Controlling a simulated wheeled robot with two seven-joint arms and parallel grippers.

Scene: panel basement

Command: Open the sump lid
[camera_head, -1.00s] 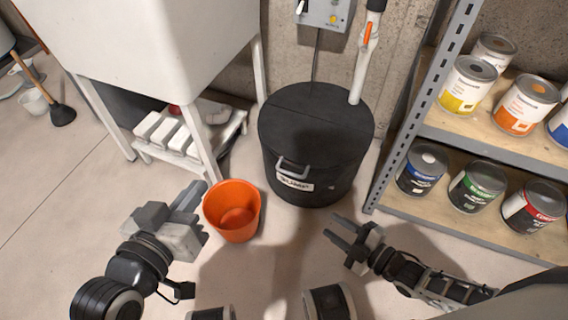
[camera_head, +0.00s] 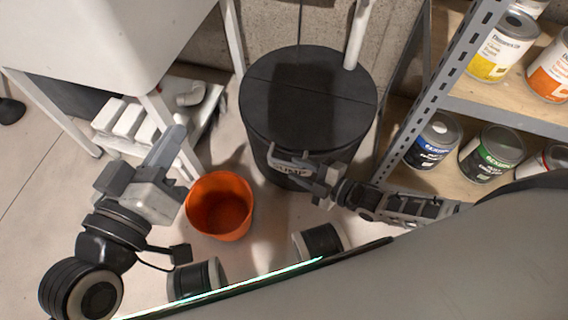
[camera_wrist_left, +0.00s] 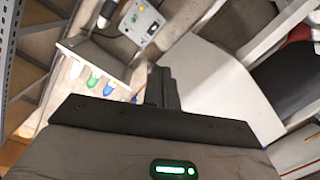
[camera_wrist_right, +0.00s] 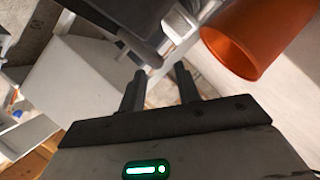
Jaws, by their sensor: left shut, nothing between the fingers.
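The black round sump (camera_head: 305,145) stands on the floor in the middle of the head view, with its black lid (camera_head: 310,95) lying flat on top. A grey handle is at the lid's front edge, above a white label, both partly hidden by my right gripper (camera_head: 304,174). In the right wrist view, the right fingers (camera_wrist_right: 160,85) are apart, close to the grey handle (camera_wrist_right: 178,50); I cannot tell whether they touch it. My left gripper (camera_head: 168,150) is shut and empty, left of the sump; its fingers (camera_wrist_left: 160,85) show together in the left wrist view.
An orange bucket (camera_head: 220,205) stands on the floor left of the sump's front. A metal shelf (camera_head: 440,95) with paint cans is close on the right. A white sink (camera_head: 95,45) on legs stands at left. A white pipe (camera_head: 357,35) rises behind the sump.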

